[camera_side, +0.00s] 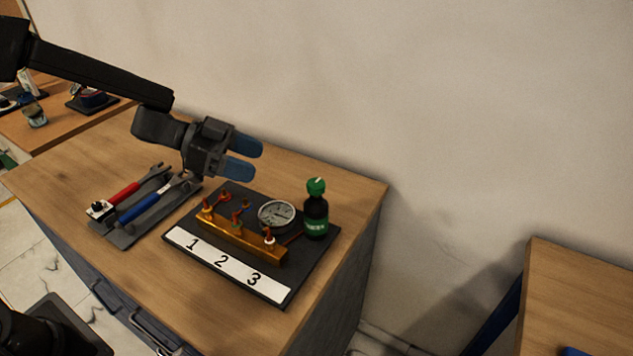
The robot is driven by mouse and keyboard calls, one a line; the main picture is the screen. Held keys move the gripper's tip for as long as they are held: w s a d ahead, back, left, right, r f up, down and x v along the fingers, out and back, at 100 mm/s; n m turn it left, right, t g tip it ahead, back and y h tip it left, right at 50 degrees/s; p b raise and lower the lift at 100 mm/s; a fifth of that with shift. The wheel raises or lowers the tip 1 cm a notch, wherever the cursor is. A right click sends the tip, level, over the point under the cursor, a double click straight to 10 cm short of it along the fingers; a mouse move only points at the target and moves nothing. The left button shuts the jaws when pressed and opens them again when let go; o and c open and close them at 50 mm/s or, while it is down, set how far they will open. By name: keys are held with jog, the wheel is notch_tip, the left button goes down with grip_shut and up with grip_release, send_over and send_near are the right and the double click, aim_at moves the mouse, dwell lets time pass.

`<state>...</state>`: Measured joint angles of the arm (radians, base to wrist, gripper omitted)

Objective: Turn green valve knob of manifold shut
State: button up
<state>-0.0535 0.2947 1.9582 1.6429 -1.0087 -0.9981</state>
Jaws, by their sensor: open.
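The brass manifold (240,244) sits on a dark board (312,262) with a white strip (225,264) marked 1, 2 and 3. Small valve knobs stand along it: a reddish one (207,210) at the left, a middle one (237,217) and one at the right (269,237). They are too small to tell for certain which is green or how far each is turned. My gripper (252,157), with blue fingers, is open and empty. It is in the air above and behind the board, apart from the manifold.
A round gauge (276,214) is behind the manifold. A dark bottle with a green top (316,212) stands at the board's right. A tool holder with a red-handled tool (122,193) and a blue-handled tool (140,206) lies left. The wooden bench top (335,190) is bare at the right edge.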

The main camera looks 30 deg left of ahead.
aim_at(314, 182)
jog(key=x, duration=1.3)
jog(key=shift+w+d, duration=0.15)
jog(key=c, duration=0.9)
